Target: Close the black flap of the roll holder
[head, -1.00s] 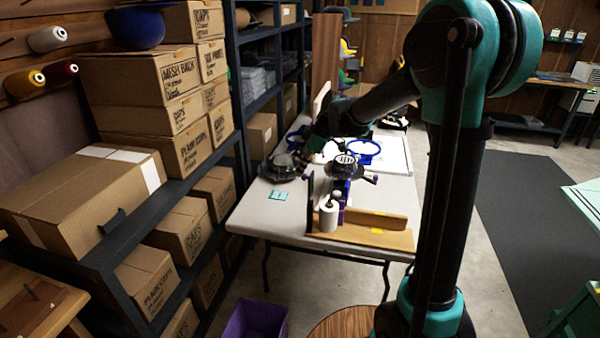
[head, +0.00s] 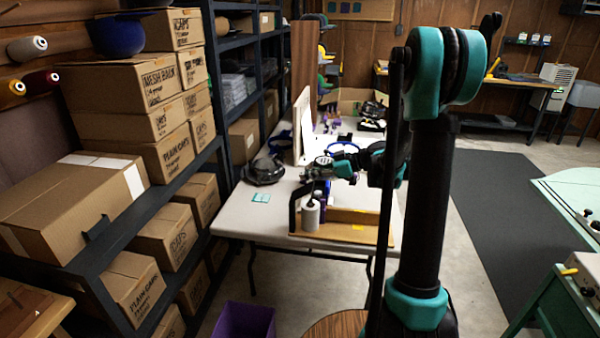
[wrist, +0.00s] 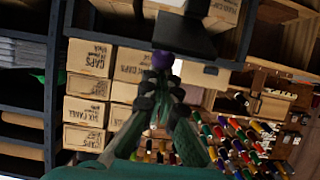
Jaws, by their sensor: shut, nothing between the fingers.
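The roll holder (head: 340,236) is a low wooden box at the near edge of the white table in the head view. My gripper (head: 308,181) is above the holder's left end, reaching in from the right. In the wrist view its fingers (wrist: 158,82) are together and hold nothing. A purple round thing (wrist: 163,60) shows beyond the tips. A black slab (wrist: 178,32) shows above; I cannot tell if it is the flap.
The white table (head: 240,218) also bears a dark round object (head: 263,170), teal cards (head: 261,198) and an upright board (head: 303,125). Shelves with cardboard boxes (head: 60,205) line the left. A purple bin (head: 244,320) is on the floor. The dark mat (head: 500,215) is clear.

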